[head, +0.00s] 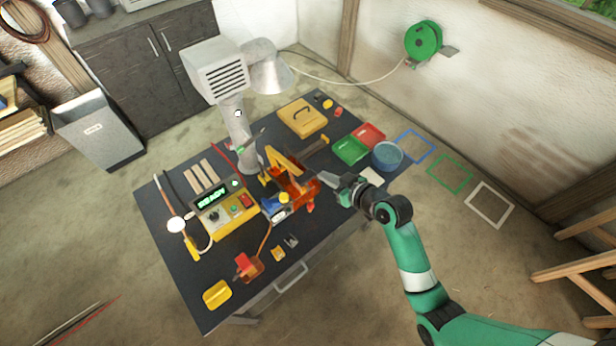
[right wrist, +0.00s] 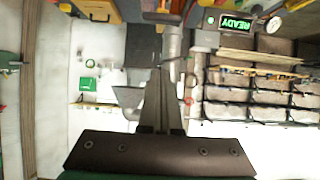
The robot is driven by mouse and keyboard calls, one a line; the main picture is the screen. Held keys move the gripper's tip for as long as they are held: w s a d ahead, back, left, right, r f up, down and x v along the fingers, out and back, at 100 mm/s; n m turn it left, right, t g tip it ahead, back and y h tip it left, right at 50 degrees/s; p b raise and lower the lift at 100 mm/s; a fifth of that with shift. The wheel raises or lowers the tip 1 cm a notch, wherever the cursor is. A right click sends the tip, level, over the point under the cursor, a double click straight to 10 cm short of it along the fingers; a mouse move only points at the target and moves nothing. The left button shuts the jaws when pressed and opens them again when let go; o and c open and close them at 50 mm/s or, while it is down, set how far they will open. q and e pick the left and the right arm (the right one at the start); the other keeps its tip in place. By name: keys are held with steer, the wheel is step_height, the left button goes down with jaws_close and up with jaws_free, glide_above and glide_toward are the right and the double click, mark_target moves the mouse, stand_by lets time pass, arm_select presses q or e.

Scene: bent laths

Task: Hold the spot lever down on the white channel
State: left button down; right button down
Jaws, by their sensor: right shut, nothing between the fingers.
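My right gripper (head: 324,178) reaches in from the right, shut and empty, its tips beside the orange tool (head: 292,188) on the dark table. In the right wrist view, its fingers (right wrist: 160,80) are together. The tool has a yellow-orange arm (head: 285,161) slanting over it; I cannot tell surely whether this is the spot lever. Blue and white parts (head: 277,213) sit by the tool's front left. A yellow console (head: 226,222) to its left has a green READY display, which also shows in the right wrist view (right wrist: 235,23). I cannot make out which part is the white channel. My left gripper is not in view.
A grey hooded machine (head: 235,110) stands at the table's back. A yellow case (head: 302,117), green tray (head: 351,151), red tray (head: 369,134) and blue tub (head: 387,156) lie at the far right. The table's front right is mostly clear.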

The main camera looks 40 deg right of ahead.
steer(key=b, duration=0.6)
glide_above(309, 181)
steer(key=w, duration=0.1)
step_height(309, 181, down, 5)
steer(key=shift+w+r, duration=0.1)
steer(key=shift+w, duration=0.05)
steer(key=f, duration=0.1)
steer(key=s+f, duration=0.1)
steer(key=shift+f, duration=0.9)
steer(key=shift+s, duration=0.1)
